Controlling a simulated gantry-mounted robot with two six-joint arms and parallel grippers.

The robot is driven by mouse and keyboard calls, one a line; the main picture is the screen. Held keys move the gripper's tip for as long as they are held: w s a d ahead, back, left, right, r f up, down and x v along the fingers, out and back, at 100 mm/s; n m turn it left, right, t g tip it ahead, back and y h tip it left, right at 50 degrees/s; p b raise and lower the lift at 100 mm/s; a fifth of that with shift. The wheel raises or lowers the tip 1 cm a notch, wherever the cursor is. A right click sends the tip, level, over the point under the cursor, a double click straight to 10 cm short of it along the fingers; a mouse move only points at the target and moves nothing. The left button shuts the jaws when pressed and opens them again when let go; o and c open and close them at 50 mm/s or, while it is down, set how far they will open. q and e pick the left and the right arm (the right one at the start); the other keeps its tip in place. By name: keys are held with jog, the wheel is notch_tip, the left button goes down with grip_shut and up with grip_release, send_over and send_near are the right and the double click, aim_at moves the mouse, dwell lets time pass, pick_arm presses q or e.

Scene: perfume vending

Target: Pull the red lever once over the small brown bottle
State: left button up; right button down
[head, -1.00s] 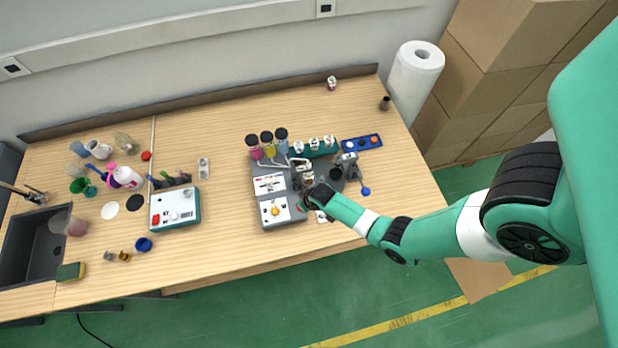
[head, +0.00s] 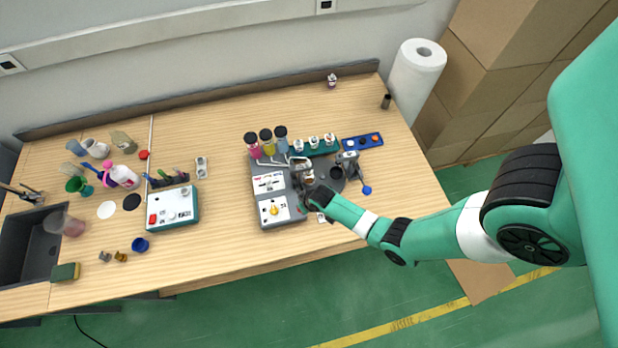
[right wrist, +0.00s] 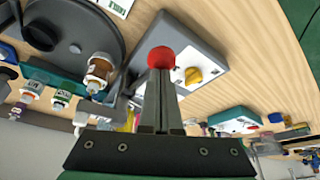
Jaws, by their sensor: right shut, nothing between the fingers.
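The red lever's round red knob (right wrist: 161,57) shows in the right wrist view, right at the tips of my right gripper (right wrist: 160,72). The gripper is shut with nothing between its fingers. Whether the tips touch the knob, I cannot tell. A small brown bottle (right wrist: 100,72) with a white label stands to the left of the fingers, by the dark round plate (right wrist: 75,35). In the head view my right gripper (head: 304,196) is over the grey dispenser (head: 258,195) and hides the knob. My left gripper is not in view.
Bottles with pink, yellow and blue contents (head: 267,145) stand at the dispenser's back. A blue tray (head: 362,142) and a blue-knobbed handle (head: 367,190) are to the right. A white and teal box (head: 172,209) stands to the left.

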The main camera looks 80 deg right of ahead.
jog(key=shift+f+b, duration=1.5)
jog(key=shift+f, duration=0.3)
jog(key=shift+r, duration=0.15)
notch_tip(320, 180, up, 7)
jog(key=p, duration=0.7)
jog(key=shift+r+p, duration=0.5)
jog(key=shift+r, duration=0.4)
